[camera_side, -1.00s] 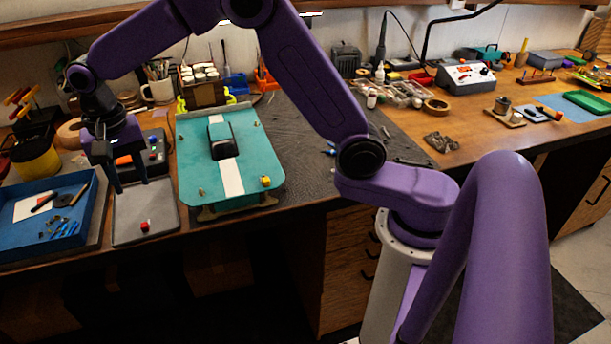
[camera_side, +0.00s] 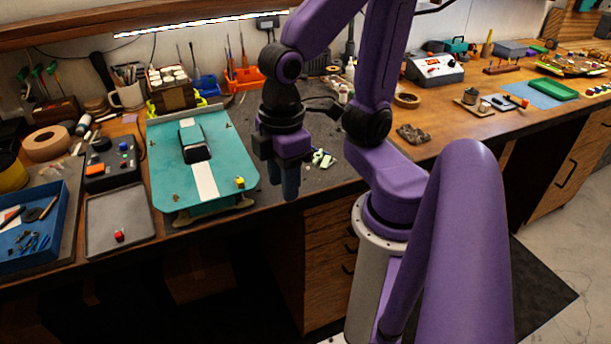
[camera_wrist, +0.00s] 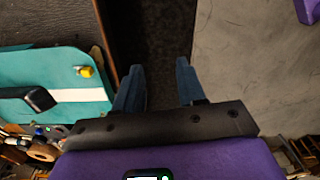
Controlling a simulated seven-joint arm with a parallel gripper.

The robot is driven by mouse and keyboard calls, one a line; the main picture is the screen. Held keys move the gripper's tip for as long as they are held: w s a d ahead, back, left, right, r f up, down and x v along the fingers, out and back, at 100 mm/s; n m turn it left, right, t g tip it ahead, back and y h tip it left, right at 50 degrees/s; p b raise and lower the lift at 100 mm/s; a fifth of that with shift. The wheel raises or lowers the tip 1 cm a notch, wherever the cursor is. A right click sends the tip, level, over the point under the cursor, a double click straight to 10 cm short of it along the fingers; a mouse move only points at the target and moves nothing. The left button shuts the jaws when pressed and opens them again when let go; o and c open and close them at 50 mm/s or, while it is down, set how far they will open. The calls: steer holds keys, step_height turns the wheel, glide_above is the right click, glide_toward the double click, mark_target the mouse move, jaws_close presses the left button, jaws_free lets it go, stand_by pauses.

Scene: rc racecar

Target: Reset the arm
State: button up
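My gripper (camera_side: 285,185) hangs with its fingers pointing down, to the right of the teal car body and near the front edge of the bench. In the wrist view its two blue fingers (camera_wrist: 158,85) stand apart with nothing between them, so it is open and empty. My purple arm is folded back toward its base, with the elbow high. In the wrist view the car body (camera_wrist: 25,68) is at the left, clear of the fingers.
A grey tray (camera_side: 135,215) holds a small red piece (camera_side: 119,235). A blue tray (camera_side: 60,225) with tools lies at the far left. A control box (camera_side: 110,165) stands behind the grey tray. Small pale green parts (camera_side: 322,158) lie just right of my gripper.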

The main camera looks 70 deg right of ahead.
steer(key=shift+n, duration=0.9)
steer(key=s+d, duration=0.1)
steer(key=s+d+f, duration=0.1)
steer(key=s, duration=0.1)
steer(key=shift+s+d, duration=0.1)
steer(key=shift+d, duration=0.1)
